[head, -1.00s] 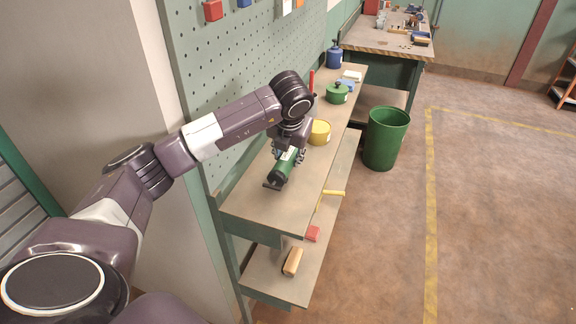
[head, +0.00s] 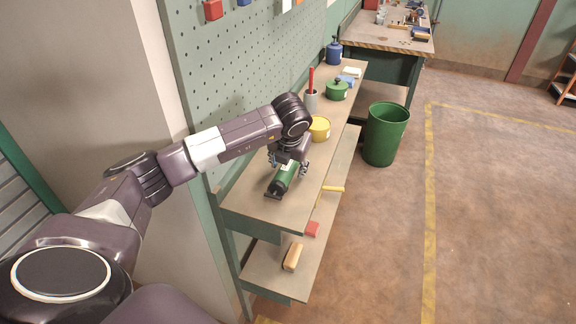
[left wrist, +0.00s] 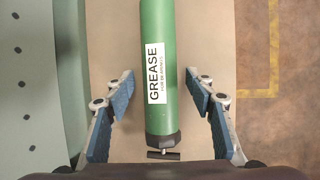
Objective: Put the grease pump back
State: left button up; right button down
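The grease pump (head: 283,181) is a green cylinder with black ends and a white label. It lies on the upper shelf of the bench (head: 250,205), toward its near end. In the left wrist view the pump (left wrist: 165,100) runs upright through the picture, its label reads GREASE, and its far end is cut off. My left gripper (head: 288,168) is over the pump. Its blue-padded fingers (left wrist: 158,80) stand one on each side of the pump, with a visible gap on both sides, so it is open. My right gripper is not in view.
A yellow pot (head: 319,130), a grey cup with a red-handled tool (head: 311,100) and a green pot (head: 337,91) stand farther along the shelf. A pegboard (head: 240,80) rises on the left. A green bin (head: 384,137) stands on the floor to the right.

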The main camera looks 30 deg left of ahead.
pick_arm(q)
jog(key=b+v, duration=0.2)
jog(key=v, duration=1)
jog(key=shift+d, duration=0.1)
